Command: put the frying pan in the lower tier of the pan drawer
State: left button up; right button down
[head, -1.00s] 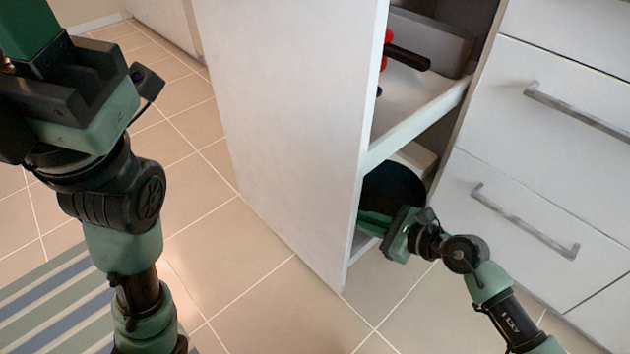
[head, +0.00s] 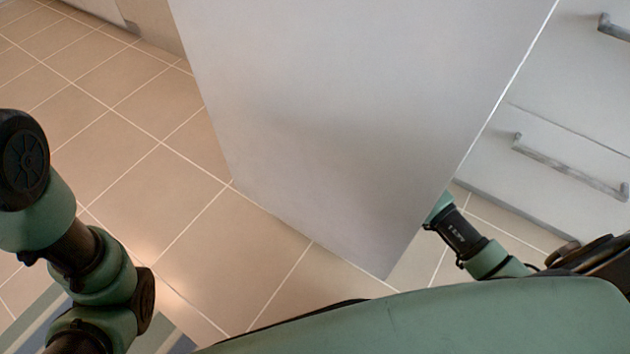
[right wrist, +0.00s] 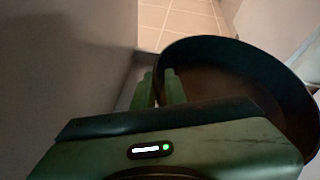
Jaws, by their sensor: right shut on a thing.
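The frying pan (right wrist: 235,70) is dark and round, seen in the right wrist view on the right side. My right gripper (right wrist: 160,75) is shut on the near left part of its rim. The pan drawer's tall pale front panel (head: 350,130) fills the middle of the head view and hides the pan, my right gripper and both tiers. My right forearm reaches behind its right edge. The panel's inner side (right wrist: 70,50) seems to stand left of the pan in the wrist view. My left arm is at the left of the head view, its gripper out of the picture.
Closed cabinet drawers with grey bar handles (head: 570,165) stand at the right. Tiled floor (head: 130,150) is open at the left. A striped rug (head: 40,320) lies at the lower left. A pale surface (right wrist: 265,25) lies beyond the pan in the wrist view.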

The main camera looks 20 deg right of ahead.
jog(key=shift+w+f+b, duration=0.1)
jog(key=shift+f+b, duration=1.55)
jog(key=shift+f, duration=0.8)
jog(key=shift+f, duration=0.15)
jog(key=c, duration=1.5)
grip_release()
jog(key=shift+f, duration=0.1)
jog(key=shift+o, duration=0.2)
